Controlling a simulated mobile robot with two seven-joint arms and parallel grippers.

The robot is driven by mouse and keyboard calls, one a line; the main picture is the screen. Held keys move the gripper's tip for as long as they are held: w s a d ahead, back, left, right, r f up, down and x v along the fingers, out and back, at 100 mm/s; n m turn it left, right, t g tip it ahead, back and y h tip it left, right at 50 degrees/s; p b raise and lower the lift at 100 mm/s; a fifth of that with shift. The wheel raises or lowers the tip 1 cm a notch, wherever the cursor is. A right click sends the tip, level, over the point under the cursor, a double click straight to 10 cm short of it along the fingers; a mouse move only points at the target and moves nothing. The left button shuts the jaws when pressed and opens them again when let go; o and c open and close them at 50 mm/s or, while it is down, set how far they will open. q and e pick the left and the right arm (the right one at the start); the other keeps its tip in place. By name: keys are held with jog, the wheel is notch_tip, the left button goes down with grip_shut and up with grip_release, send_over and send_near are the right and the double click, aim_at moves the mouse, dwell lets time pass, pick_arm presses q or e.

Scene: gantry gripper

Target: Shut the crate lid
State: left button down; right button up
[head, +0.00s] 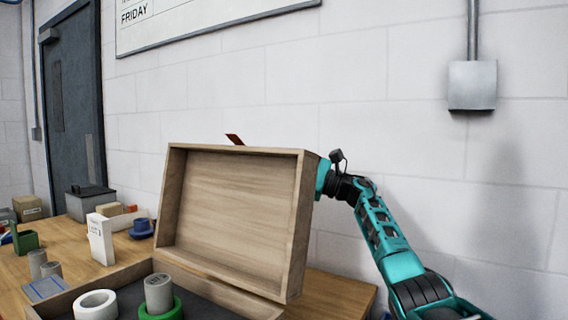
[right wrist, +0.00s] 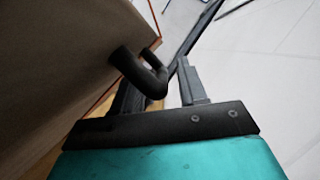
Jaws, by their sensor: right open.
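The wooden crate lid (head: 235,210) stands open, roughly upright, at the back of the crate (head: 236,298), with its hollow inner side facing me. Its outer face (right wrist: 55,70) fills the left of the right wrist view, with a dark bent handle (right wrist: 152,80) sticking out. My right gripper (right wrist: 162,88) is open, with the handle between or just ahead of its fingers; I cannot tell whether they touch it. In the head view my right arm reaches behind the lid's right edge, and the lid hides the fingers. My left gripper is not in view.
A white tape roll (head: 96,305), a green roll (head: 162,311) and a grey cylinder (head: 159,293) are in the crate. A white box (head: 101,239), a blue item (head: 141,229) and a grey box (head: 90,202) stand on the wooden table (head: 335,290). A wall rises behind.

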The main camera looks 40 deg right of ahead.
jog(key=shift+w+a, duration=0.1)
jog(key=shift+w, duration=0.05)
jog(key=shift+r, duration=0.1)
grip_shut()
dwell(0.5)
